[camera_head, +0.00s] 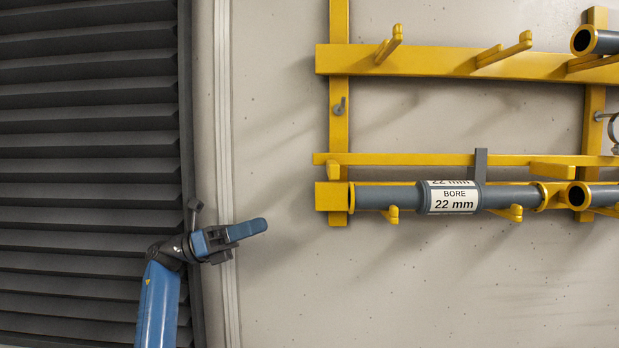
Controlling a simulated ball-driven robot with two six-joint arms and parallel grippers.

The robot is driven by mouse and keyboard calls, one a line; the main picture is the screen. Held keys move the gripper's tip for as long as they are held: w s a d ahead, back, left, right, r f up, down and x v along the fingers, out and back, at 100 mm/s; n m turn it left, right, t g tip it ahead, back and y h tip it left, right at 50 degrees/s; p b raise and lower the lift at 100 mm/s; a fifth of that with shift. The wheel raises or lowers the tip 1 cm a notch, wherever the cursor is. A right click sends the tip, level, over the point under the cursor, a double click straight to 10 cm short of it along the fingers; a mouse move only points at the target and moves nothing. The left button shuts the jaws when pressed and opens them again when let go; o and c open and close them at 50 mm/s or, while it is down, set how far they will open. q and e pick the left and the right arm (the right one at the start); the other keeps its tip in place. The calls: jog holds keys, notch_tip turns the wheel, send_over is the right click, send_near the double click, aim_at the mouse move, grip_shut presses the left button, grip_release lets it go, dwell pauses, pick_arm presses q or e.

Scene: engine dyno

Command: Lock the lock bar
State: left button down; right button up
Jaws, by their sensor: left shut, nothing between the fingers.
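A thin yellow bar (410,160), which looks like the lock bar, runs level across the yellow wall rack, just above the lower rail. Short yellow blocks hang from its underside. Below it, a grey tube (400,196) with a label reading "BORE 22 mm" (454,197) rests on yellow pegs. My left gripper (262,226) is blue, shut and empty, in front of the pale wall. It is left of and a little below the rack's left end, apart from the bar. My right gripper is not in view.
An upper yellow rail (440,62) carries empty pegs. A small metal eye (339,107) sits on the left upright, and a metal ring shows at the right edge. Another tube (606,42) is at top right. Dark louvres (85,130) fill the left. The wall below the rack is clear.

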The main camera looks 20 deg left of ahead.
pick_arm(q)
notch_tip(320, 180, up, 11)
jog(key=s+a+m+y, duration=0.2)
jog(key=y, duration=0.2)
jog(key=shift+s+t, duration=0.35)
jog(key=shift+t, duration=0.05)
jog(key=shift+f, duration=0.15)
jog(key=p+x, duration=0.3)
jog(key=x, duration=1)
jog(key=shift+w+d+f, duration=0.2)
jog(key=shift+d+f, duration=0.1)
jog(key=shift+d, duration=0.1)
jog(key=x, duration=0.5)
jog(key=shift+d+p, duration=0.35)
